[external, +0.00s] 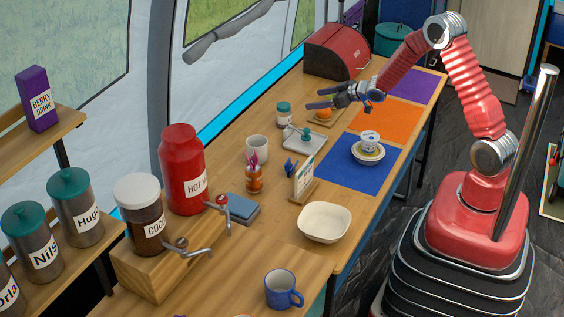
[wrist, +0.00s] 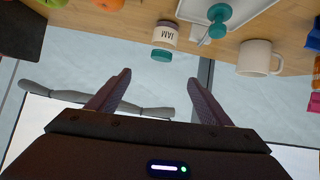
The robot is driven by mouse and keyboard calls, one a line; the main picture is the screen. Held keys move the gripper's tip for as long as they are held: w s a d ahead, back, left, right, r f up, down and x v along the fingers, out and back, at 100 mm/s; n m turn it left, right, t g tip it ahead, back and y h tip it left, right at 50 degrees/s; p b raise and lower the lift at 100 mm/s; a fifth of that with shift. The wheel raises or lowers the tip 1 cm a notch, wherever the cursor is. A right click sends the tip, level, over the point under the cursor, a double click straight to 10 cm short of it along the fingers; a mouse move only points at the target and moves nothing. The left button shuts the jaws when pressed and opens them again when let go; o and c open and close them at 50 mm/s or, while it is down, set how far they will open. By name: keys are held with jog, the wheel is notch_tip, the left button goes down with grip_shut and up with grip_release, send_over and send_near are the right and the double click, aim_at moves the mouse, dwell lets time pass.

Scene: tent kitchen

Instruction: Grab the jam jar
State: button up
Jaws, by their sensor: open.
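The jam jar (external: 284,116) is a small jar with a teal lid and a white label, standing on the wooden table near the window side. In the wrist view it appears upside down, with the label "JAM" readable on the jar (wrist: 165,36). My gripper (external: 313,99) is open and empty, above the table a little to the right of the jar in the external view. In the wrist view the two dark fingers of my gripper (wrist: 160,78) are spread apart, with the jar beyond their tips and not touching them.
A grey tray with a teal-topped item (external: 298,139) stands just in front of the jar. A white mug (external: 257,147) is nearby. An orange (external: 324,114) sits on a small board under my gripper. A red bread box (external: 338,50) stands at the far end.

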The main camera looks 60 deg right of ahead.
jog(key=y, duration=0.1)
send_near(290, 112)
jog(key=s, duration=0.3)
jog(key=shift+w+r+t, duration=0.1)
jog(key=shift+r+t, duration=0.15)
jog(key=shift+t, duration=0.05)
jog(key=shift+x, duration=4.3)
jog(key=shift+w, duration=0.15)
jog(key=shift+x, duration=2.45)
jog(key=shift+c, duration=0.5)
jog(key=shift+r, duration=0.1)
jog(key=c, duration=1.3)
